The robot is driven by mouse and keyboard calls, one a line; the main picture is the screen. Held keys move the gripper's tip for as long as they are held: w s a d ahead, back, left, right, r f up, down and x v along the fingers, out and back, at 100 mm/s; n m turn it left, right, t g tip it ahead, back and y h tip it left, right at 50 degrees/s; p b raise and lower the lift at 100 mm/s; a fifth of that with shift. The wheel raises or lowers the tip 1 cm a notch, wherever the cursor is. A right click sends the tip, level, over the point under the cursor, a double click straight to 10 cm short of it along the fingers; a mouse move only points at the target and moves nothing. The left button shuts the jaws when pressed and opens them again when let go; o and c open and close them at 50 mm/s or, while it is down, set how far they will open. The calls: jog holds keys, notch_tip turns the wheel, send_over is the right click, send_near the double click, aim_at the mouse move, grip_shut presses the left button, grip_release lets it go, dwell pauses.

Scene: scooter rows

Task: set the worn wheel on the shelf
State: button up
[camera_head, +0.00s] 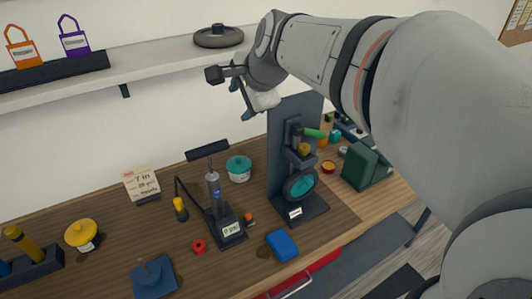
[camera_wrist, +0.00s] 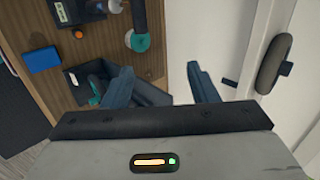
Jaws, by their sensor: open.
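A dark grey wheel (camera_head: 218,38) with a black hub post lies flat on the white wall shelf (camera_head: 150,66); I take it for the worn wheel. It also shows at the right of the wrist view (camera_wrist: 273,64). My gripper (camera_head: 240,100) is open and empty, below the shelf edge and apart from the wheel. In the wrist view its two blue fingers (camera_wrist: 160,70) stand wide apart with nothing between them. A wheel with a teal centre (camera_head: 300,184) sits in the dark upright stand (camera_head: 283,140) on the workbench.
Orange (camera_head: 22,48) and purple (camera_head: 74,38) tags stand on the shelf's left. The wooden bench (camera_head: 110,225) holds a pump (camera_head: 222,215), a teal pot (camera_head: 239,168), a yellow pot (camera_head: 82,234), a blue box (camera_head: 282,245) and a green case (camera_head: 362,168). The shelf between tags and wheel is clear.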

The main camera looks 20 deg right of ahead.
jog(key=s+f+n+g+h, duration=0.1)
jog(key=s+f+n+g, duration=0.1)
jog(key=s+f+n, duration=0.4)
jog(key=s+d+f+n+g+h, duration=0.1)
jog(key=s+f+n+g, duration=0.1)
jog(key=s+f+n, duration=0.5)
jog(key=s+n, duration=0.2)
jog(key=s, duration=0.4)
jog(key=shift+d+f+n, duration=0.15)
jog(key=shift+f+n, duration=0.15)
